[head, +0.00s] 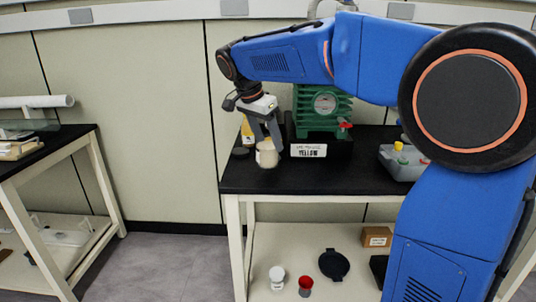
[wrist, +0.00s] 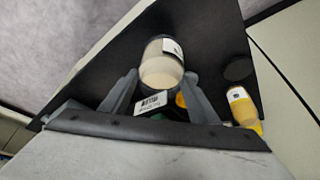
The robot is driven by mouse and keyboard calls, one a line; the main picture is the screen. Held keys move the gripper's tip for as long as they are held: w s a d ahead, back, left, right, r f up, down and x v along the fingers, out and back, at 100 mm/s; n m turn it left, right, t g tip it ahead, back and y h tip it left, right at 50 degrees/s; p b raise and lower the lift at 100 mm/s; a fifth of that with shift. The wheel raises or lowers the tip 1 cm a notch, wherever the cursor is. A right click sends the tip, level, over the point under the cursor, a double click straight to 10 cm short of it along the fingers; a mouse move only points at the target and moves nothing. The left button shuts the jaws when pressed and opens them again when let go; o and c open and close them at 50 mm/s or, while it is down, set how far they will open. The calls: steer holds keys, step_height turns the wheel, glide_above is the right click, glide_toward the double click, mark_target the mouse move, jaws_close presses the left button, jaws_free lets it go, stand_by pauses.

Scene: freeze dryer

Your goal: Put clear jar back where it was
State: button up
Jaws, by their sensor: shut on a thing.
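The clear jar (head: 266,153) holds cream-coloured contents and bears a white label. It is upright at the left end of the black bench top, by the green machine. It also shows in the wrist view (wrist: 161,68), between the two grey fingers. My gripper (head: 268,140) reaches down from above and is shut on the jar. In the wrist view the fingers of my gripper (wrist: 160,85) are on either side of it. I cannot tell whether the jar's base touches the bench.
A yellow bottle (wrist: 243,108) and a dark round lid (wrist: 238,69) are close by. A grey tray (head: 403,166) is further right. The black bench top (head: 270,183) is bare in front.

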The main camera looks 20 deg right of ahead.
steer(key=shift+f, duration=2.2)
steer(key=shift+f, duration=0.15)
steer(key=o, duration=1.4)
steer(key=shift+c, duration=0.2)
steer(key=v, duration=1.2)
steer(key=n+y, duration=0.1)
steer(key=n, duration=0.2)
glide_toward(268, 152)
steer(key=s+d+f, duration=0.3)
steer(key=s+d, duration=0.1)
steer(key=s+d+f+n+t+y, duration=0.1)
steer(key=s+d+f+n, duration=0.2)
steer(key=s+f, duration=0.7)
steer(key=s+d+f+n+t+y, duration=0.1)
steer(key=s+d+f+n+y, duration=0.1)
steer(key=s+f+n, duration=0.4)
steer(key=s+d+f, duration=0.1)
steer(key=s+f, duration=0.4)
steer(key=s, duration=0.3)
steer(key=shift+s+d+n+t, duration=0.2)
steer(key=shift+n+t, duration=0.1)
steer(key=shift+t, duration=0.1)
